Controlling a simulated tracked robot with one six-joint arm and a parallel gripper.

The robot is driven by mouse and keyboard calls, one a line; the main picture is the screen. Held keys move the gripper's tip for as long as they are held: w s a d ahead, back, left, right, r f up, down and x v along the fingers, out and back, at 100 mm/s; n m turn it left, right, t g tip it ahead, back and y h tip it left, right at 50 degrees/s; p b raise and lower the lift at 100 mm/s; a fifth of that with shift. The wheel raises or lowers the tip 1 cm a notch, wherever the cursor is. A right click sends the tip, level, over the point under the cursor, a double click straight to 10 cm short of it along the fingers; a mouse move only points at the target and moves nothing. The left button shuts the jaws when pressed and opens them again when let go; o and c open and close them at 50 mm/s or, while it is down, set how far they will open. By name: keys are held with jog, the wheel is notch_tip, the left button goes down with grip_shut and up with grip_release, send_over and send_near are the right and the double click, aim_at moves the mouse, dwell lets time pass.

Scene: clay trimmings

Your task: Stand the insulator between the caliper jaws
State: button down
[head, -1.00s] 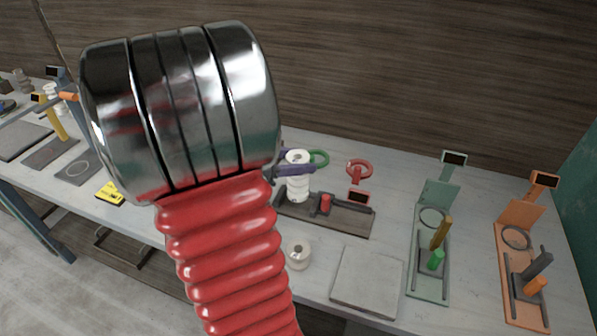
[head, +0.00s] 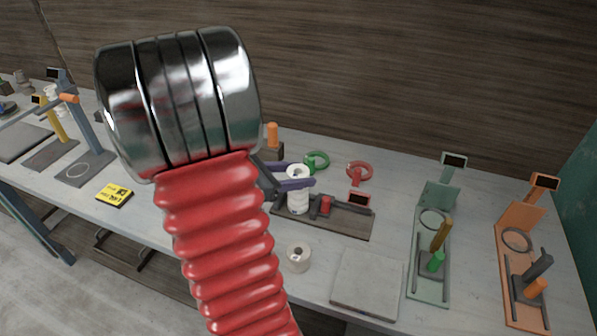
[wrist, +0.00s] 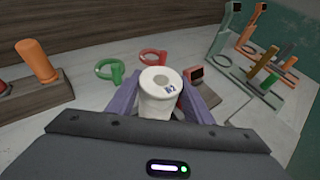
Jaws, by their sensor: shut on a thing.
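The white ribbed insulator (head: 298,200) is upright in my gripper (head: 292,179). In the wrist view its round top with a centre hole and a small dark blue mark shows (wrist: 158,88), between the two purple fingers of my gripper (wrist: 160,100). The dark-based caliper (head: 345,221) has a red block and a red-framed display (head: 359,199). The insulator is at the left part of this base, left of the red block. Its foot is partly hidden, so I cannot tell whether it touches the base or sits between the jaws.
A short white spool (head: 298,260) and a grey slab (head: 367,282) lie in front. Green (head: 317,161) and red (head: 359,173) rings lie behind. An orange peg (head: 272,134) stands on a dark block. Green (head: 430,270) and orange (head: 520,280) gauge stands fill the right side.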

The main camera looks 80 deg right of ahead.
jog(key=c, duration=0.9)
grip_release()
jog(key=shift+f, duration=0.1)
jog(key=v, duration=1.2)
